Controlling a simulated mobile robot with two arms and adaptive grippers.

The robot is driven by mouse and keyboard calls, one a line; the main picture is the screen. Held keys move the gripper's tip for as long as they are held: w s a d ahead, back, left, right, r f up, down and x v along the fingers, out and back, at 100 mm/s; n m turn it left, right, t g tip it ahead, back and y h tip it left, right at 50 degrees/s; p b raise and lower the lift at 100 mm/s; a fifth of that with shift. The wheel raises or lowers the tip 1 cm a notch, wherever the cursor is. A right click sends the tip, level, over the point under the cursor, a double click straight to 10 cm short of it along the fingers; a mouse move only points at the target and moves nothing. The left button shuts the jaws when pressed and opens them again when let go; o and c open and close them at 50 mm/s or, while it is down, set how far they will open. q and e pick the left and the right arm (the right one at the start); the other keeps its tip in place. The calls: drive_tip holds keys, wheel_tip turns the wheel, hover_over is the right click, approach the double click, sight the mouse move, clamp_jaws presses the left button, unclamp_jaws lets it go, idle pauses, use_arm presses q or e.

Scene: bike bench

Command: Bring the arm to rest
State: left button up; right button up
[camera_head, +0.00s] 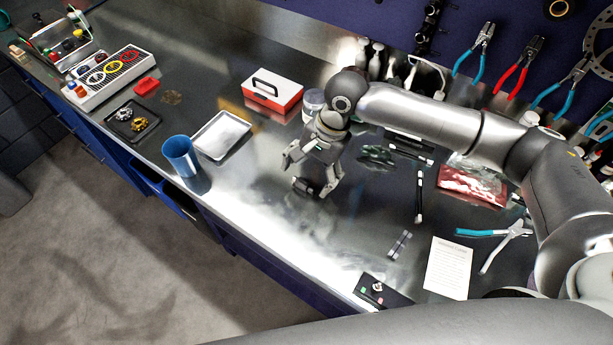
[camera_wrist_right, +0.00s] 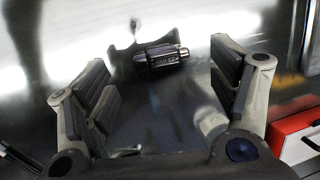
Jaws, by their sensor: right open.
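My right arm (camera_head: 425,110) reaches in from the right over the metal bench. Its gripper (camera_head: 310,174) points down over the middle of the bench, with its two fingers spread apart. In the right wrist view nothing is held between the fingers. A small dark cylinder with silver ends (camera_wrist_right: 163,57) lies on the bench beyond the fingertips, apart from them; in the head view it shows just by the fingers (camera_head: 302,187). My left gripper is not in view.
A blue cup (camera_head: 181,156), white tray (camera_head: 221,135) and red-and-white box (camera_head: 272,90) stand left of the gripper. A paper sheet (camera_head: 448,268) and blue-handled pliers (camera_head: 495,236) lie right. Tools hang along the back wall. The bench front near the gripper is clear.

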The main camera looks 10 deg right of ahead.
drive_tip(key=v, duration=0.9)
drive_tip(key=shift+r, duration=0.15)
